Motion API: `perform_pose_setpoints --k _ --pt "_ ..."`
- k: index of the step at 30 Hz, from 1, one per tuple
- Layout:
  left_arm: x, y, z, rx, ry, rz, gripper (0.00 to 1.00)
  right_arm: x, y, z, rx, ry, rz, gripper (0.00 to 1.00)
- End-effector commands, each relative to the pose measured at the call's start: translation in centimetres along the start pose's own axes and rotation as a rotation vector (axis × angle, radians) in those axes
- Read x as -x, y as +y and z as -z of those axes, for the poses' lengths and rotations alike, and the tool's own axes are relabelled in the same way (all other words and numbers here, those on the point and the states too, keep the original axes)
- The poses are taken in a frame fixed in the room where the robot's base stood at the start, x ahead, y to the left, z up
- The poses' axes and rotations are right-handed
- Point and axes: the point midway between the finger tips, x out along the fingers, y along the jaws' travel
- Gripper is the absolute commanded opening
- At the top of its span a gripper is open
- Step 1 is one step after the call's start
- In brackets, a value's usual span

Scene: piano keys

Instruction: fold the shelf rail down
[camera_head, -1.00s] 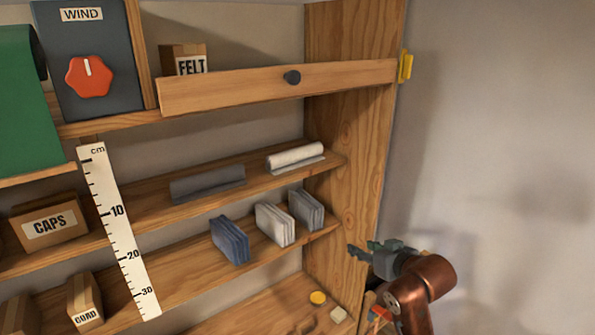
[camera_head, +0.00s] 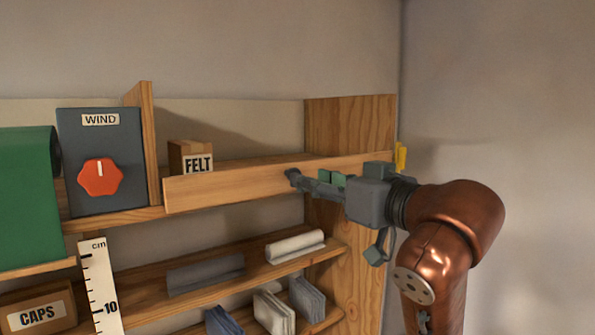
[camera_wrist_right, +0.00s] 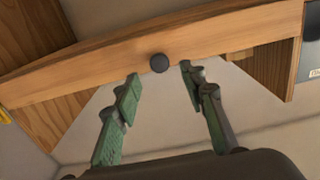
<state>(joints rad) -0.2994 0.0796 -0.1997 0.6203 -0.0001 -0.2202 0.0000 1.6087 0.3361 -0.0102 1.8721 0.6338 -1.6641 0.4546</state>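The shelf rail (camera_head: 235,182) is a wooden bar across the front of the top shelf, standing upright. In the right wrist view the rail (camera_wrist_right: 95,66) runs across the top, with its dark round knob (camera_wrist_right: 159,63) near the middle. My left gripper is out of view.
A FELT box (camera_head: 190,158) stands behind the rail. A WIND box with a red dial (camera_head: 100,177) is to its left. A yellow piece (camera_head: 401,157) sits at the right post. Lower shelves hold a white roll (camera_head: 295,246) and folded cloths (camera_head: 272,312).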

Motion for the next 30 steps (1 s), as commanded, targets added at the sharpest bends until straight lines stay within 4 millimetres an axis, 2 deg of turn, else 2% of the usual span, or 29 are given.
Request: perform_pose_setpoints --k 1,6,12,21,30 --pt "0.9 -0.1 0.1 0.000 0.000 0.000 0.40 -1.0 -0.1 0.3 -0.002 -0.003 0.002 0.38" --pt "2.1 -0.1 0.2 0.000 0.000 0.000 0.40 -3.5 -0.1 0.3 -0.001 -0.002 0.001 0.38" --pt "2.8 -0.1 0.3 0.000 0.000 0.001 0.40 -5.2 0.0 0.1 0.000 0.000 -0.001 0.38" --pt "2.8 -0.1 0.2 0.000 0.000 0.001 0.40 -5.4 0.0 0.0 0.001 0.000 -0.001 0.38" --pt "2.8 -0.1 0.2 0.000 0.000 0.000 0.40 -5.4 0.0 0.0 0.001 0.000 0.000 0.17"
